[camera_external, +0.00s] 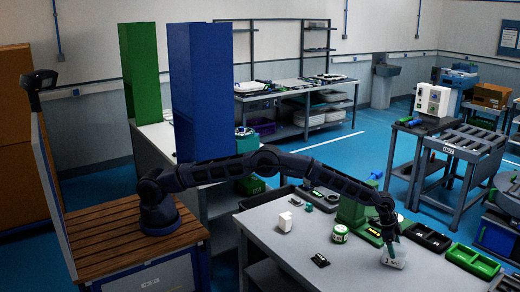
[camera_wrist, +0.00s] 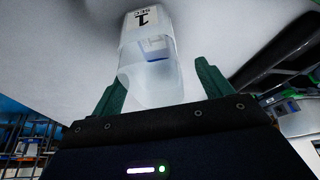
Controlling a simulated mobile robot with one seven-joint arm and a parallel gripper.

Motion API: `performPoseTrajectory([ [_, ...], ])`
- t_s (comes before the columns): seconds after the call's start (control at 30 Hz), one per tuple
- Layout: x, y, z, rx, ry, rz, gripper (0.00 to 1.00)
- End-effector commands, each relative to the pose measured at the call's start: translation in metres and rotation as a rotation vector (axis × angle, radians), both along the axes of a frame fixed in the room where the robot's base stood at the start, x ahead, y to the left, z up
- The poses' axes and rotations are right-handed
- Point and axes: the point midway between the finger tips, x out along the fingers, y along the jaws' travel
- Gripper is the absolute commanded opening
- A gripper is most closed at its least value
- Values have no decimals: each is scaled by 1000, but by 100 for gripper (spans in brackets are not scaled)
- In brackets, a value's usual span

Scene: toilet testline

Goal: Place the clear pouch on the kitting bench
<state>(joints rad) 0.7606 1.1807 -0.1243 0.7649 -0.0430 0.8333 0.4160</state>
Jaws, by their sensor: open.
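A translucent whitish item with a "1 SEC" label, which looks like the clear pouch (camera_wrist: 150,65), shows in the wrist view between my green fingertips. In the external view the pouch (camera_external: 395,260) is a small pale shape on the right part of the near grey bench (camera_external: 290,255). My gripper (camera_external: 391,238) points down right above it, with the fingers partly hidden. In the wrist view my gripper (camera_wrist: 160,88) is open, with one finger on each side of the pouch. I cannot tell whether they touch it. No label shows which bench is the kitting bench.
A white box (camera_external: 285,222), a green-white tin (camera_external: 340,233) and a small dark item (camera_external: 320,260) stand left of my gripper. A black tray (camera_external: 427,237) and a green tray (camera_external: 472,261) lie to its right.

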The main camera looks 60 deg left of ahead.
Motion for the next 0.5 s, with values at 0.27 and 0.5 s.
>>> performPoseTrajectory([
  [0.27, -1, -12, -34, 0, 2, 1, 78],
  [0.5, 1, -17, -45, 0, 1, 0, 78],
])
